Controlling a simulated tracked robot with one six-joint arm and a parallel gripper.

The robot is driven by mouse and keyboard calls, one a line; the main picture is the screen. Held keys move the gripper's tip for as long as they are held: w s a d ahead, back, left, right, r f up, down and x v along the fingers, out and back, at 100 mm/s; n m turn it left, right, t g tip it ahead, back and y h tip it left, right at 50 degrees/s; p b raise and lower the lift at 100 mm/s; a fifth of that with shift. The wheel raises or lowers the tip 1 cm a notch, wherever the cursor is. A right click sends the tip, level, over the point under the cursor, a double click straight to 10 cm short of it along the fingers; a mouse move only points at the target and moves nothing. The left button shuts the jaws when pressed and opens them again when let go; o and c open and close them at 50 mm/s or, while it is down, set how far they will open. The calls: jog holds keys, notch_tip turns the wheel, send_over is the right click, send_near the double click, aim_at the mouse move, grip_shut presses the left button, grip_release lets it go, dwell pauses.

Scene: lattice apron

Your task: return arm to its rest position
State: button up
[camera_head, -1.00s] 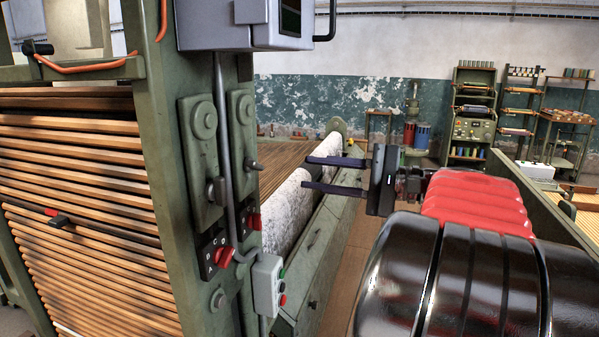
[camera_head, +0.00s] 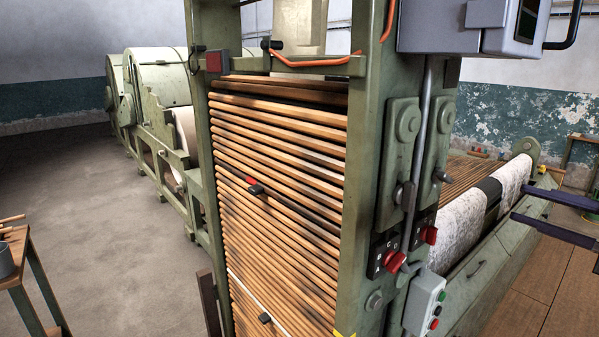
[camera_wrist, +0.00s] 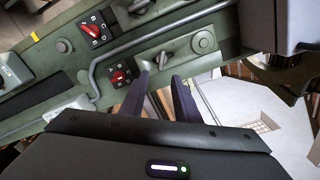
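My gripper (camera_head: 552,218) shows only as two dark fingers at the right edge of the head view. The fingers are apart with nothing visible between them. They reach left toward the pale fleece-like web (camera_head: 462,232) on the machine's apron, and I cannot tell how far off they are. The rest of my arm is outside the head view. In the wrist view the two fingers (camera_wrist: 163,85) are apart and empty. Beyond them is the green machine side with red rotary switches (camera_wrist: 119,77) and a grey conduit.
The green machine frame (camera_head: 372,180) with wooden lattice slats (camera_head: 275,190) fills the middle. A grey control box (camera_head: 425,305) juts from its side. A wooden table (camera_head: 30,285) stands at the left edge. The concrete floor (camera_head: 110,215) between table and machine is clear.

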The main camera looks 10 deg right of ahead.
jog(key=w+a+f+n+g+h, duration=0.15)
jog(key=a+f+g, duration=0.25)
jog(key=a+f, duration=0.4)
jog(key=w+a+f+n+g, duration=0.2)
jog(key=w+a+f+g, duration=0.15)
jog(key=a+f, duration=0.35)
jog(key=s+a+f+n+g+h, duration=0.2)
jog(key=s+a+f+n+h, duration=0.5)
jog(key=s+a+f+n, duration=0.3)
jog(key=shift+s+a+n+h, duration=0.35)
jog(key=shift+s+a+n, duration=0.3)
jog(key=shift+a+n, duration=1.6)
